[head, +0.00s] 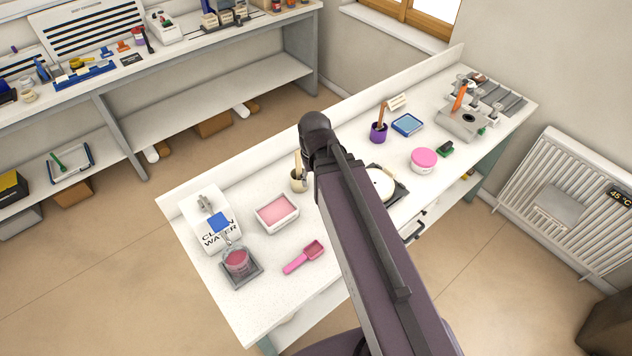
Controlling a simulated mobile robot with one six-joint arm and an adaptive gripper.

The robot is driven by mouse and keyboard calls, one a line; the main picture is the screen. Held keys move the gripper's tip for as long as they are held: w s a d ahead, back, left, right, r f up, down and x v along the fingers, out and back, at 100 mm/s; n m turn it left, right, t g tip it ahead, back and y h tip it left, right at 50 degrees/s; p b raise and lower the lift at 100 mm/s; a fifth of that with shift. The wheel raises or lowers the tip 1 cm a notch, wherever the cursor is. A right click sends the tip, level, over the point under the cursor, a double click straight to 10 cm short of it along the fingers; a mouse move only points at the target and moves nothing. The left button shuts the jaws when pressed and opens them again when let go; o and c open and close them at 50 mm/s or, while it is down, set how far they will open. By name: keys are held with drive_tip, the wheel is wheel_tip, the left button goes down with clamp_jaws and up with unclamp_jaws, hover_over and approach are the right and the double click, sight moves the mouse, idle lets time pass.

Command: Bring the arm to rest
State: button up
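My arm shows in the head view as a long purple-grey link running from the bottom edge up to a dark joint over the middle of the white workbench (215,293). It hides part of the bench and part of a round white-topped item (381,184) beside it. My gripper is not visible in this view, so I cannot see its fingers or whether it holds anything.
A pink-lidded tub (424,160), purple pot (378,133) and clamp fixture (462,119) stand right. A radiator (563,200) is beyond.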

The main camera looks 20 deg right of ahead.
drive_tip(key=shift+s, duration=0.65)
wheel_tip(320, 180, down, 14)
drive_tip(key=b, duration=1.3)
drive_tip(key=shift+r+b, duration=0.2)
drive_tip(key=shift+b, duration=0.1)
